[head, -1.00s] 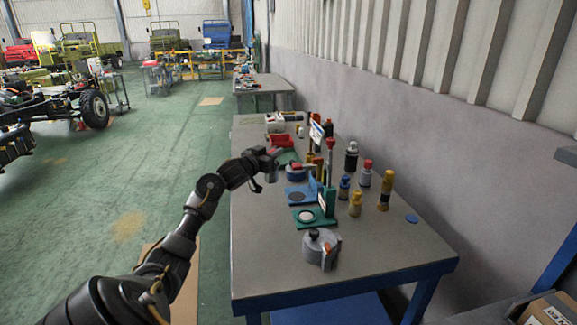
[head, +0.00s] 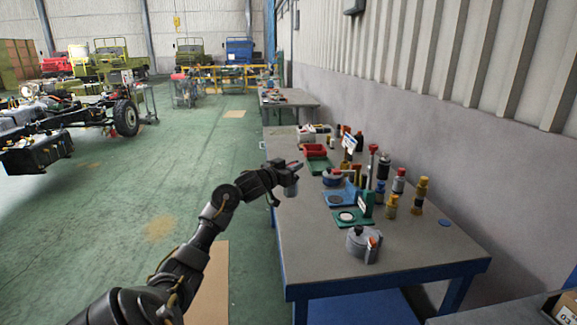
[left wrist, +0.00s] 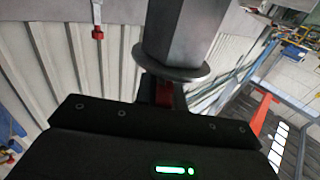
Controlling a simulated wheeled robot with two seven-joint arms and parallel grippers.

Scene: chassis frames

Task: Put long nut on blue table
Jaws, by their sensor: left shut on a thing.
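The long nut (left wrist: 180,35) fills the upper middle of the left wrist view as a grey six-sided body with a round flange. My left gripper (left wrist: 165,92) is shut on it. In the head view my left gripper (head: 288,178) is over the left edge of the near table, and the nut shows only as a small grey shape there. The near table has a grey top (head: 400,248) and blue frame and legs. My right gripper is not in view.
A second table (head: 290,97) stands farther back. The front left of the tabletop is clear.

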